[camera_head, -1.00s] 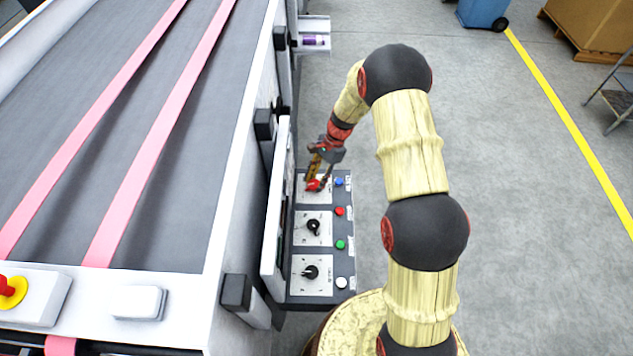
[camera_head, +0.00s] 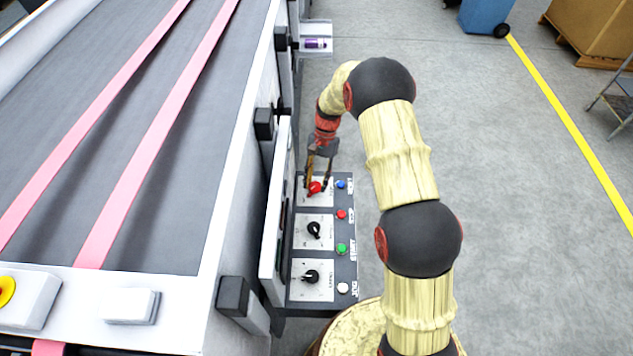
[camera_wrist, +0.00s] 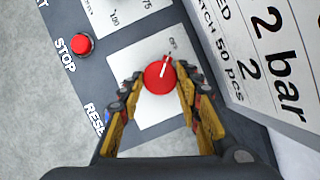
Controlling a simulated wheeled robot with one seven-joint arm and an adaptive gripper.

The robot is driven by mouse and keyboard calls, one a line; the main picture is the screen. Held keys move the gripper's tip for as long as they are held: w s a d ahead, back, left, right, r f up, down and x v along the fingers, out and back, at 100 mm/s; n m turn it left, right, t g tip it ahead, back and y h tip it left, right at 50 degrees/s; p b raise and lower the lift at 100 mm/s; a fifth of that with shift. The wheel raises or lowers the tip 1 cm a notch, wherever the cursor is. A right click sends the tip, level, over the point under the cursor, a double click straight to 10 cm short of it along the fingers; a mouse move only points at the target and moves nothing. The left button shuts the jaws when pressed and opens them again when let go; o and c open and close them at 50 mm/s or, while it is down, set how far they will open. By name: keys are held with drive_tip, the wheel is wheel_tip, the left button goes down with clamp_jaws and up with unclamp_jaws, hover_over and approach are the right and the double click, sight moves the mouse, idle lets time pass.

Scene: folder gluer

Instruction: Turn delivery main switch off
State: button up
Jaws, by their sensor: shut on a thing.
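The main switch is a red rotary knob (camera_head: 315,188) with a white pointer line, on a white plate at the far end of the control panel (camera_head: 352,262). In the wrist view the red knob (camera_wrist: 159,77) sits between my two yellow-and-black fingers, its pointer aimed up and slightly right, towards small lettering that looks like "OFF". My gripper (camera_wrist: 157,92) is shut on the knob, one finger on each side. In the head view my gripper (camera_head: 319,182) reaches down onto the knob from above. The lower part of the plate is partly hidden by my fingers.
Beside the switch are a red STOP button (camera_wrist: 81,45) and a blue button (camera_head: 341,184). Two black knobs (camera_head: 313,230) and more buttons lie nearer. An upright sign board (camera_wrist: 268,60) stands close along the panel's left side. Open floor lies to the right.

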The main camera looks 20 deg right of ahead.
drive_tip(key=shift+w, duration=0.1)
drive_tip(key=o, duration=1.1)
drive_tip(key=v, duration=1.2)
drive_tip(key=shift+a, duration=0.1)
